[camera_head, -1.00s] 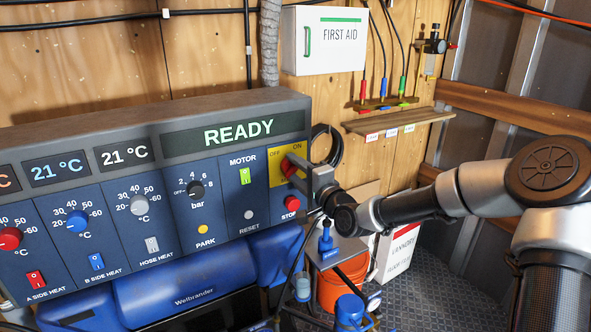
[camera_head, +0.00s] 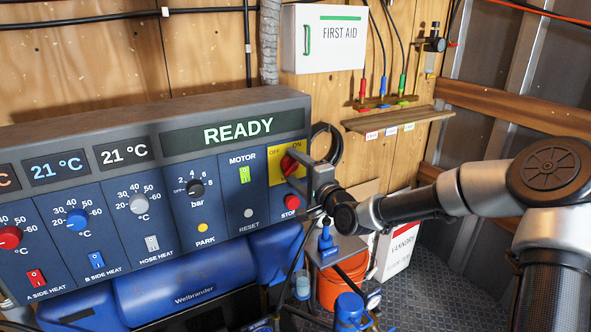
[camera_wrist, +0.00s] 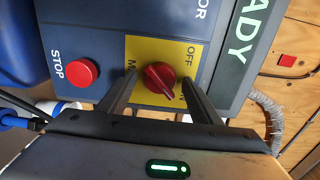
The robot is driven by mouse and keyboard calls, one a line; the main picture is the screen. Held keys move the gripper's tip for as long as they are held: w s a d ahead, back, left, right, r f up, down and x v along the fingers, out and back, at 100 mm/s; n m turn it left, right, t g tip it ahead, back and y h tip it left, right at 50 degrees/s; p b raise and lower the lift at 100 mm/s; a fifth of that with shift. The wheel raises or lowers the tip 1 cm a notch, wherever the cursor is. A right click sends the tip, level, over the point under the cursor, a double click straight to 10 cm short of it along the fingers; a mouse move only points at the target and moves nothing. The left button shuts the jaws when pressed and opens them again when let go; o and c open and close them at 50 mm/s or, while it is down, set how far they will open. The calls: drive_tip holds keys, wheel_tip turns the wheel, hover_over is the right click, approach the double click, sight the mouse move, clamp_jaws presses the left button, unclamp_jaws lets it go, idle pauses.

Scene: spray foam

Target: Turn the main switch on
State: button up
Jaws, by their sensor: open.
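The main switch is a red rotary knob (camera_head: 289,163) on a yellow plate marked OFF and ON, at the right end of the blue panel. In the wrist view the knob (camera_wrist: 158,76) is turned obliquely, one end towards the lower right, on the side away from the OFF label. In the wrist view my gripper (camera_wrist: 157,82) has one finger on each side of the knob, with gaps visible, and holds nothing.
The red STOP button (camera_wrist: 75,73) is close beside one finger; it also shows in the head view (camera_head: 292,202). The panel display (camera_head: 232,131) reads READY. A green MOTOR switch (camera_head: 244,175) is to the left. An orange bucket (camera_head: 342,286) stands below my arm.

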drive_tip(key=shift+s, duration=0.1)
drive_tip(key=v, duration=1.7)
drive_tip(key=shift+d, duration=0.2)
drive_tip(key=shift+s, duration=0.1)
